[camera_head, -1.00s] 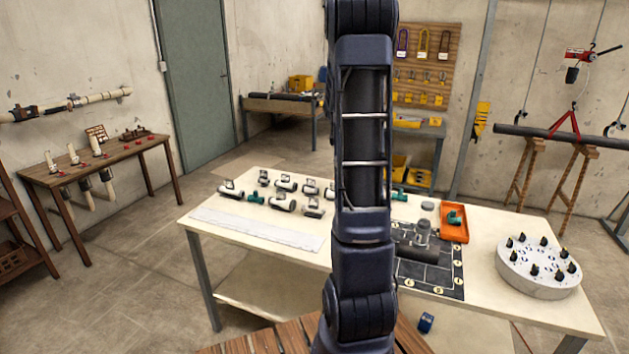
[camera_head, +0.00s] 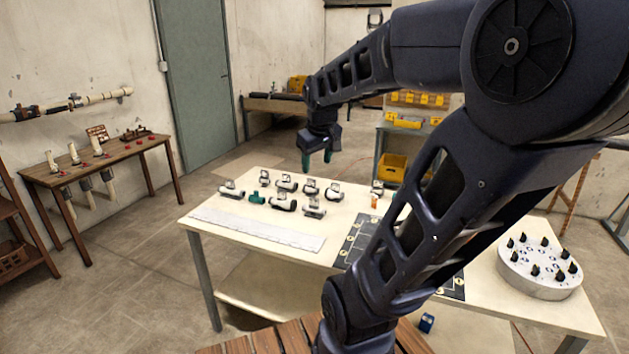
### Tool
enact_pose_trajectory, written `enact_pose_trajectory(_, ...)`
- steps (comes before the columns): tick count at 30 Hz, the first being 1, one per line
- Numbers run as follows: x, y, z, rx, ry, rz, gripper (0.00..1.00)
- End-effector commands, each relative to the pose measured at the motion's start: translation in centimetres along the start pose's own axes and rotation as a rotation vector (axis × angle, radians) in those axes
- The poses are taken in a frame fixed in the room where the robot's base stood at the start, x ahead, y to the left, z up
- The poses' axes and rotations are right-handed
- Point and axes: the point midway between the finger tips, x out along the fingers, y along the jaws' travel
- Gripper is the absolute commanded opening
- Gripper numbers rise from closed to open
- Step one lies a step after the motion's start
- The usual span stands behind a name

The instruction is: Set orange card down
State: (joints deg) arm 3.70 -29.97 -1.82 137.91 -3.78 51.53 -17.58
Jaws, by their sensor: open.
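A small orange piece (camera_head: 374,202), which looks like the orange card, is on the pale work table (camera_head: 215,222), just behind the dark mat (camera_head: 352,240) and in front of a pipe fitting. It is too small to tell whether it lies flat or stands. My gripper (camera_head: 317,161) points down with its two teal fingertips apart and nothing seen between them. It shows above the back of the table, left of the orange piece and apart from it.
Several grey and white fittings with small tags (camera_head: 284,202) and a teal fitting (camera_head: 257,198) stand left of the mat. A pale strip (camera_head: 258,229) lies along the front edge. A round white stand (camera_head: 540,272) is at right. My arm covers much of the mat.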

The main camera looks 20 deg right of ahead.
Motion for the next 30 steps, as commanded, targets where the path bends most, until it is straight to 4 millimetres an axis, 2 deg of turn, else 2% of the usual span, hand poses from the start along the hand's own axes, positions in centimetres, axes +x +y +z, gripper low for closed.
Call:
enact_pose_trajectory(3,-1.1,-2.5,2.6,0.085,0.026,-0.02,0.57)
enact_pose_trajectory(6,-1.7,-4.1,4.4,0.151,0.04,-0.035,0.57)
enact_pose_trajectory(12,-2.1,-6.0,6.8,0.238,0.053,-0.057,0.57)
enact_pose_trajectory(30,-2.1,-6.3,7.3,0.257,0.055,-0.062,0.57)
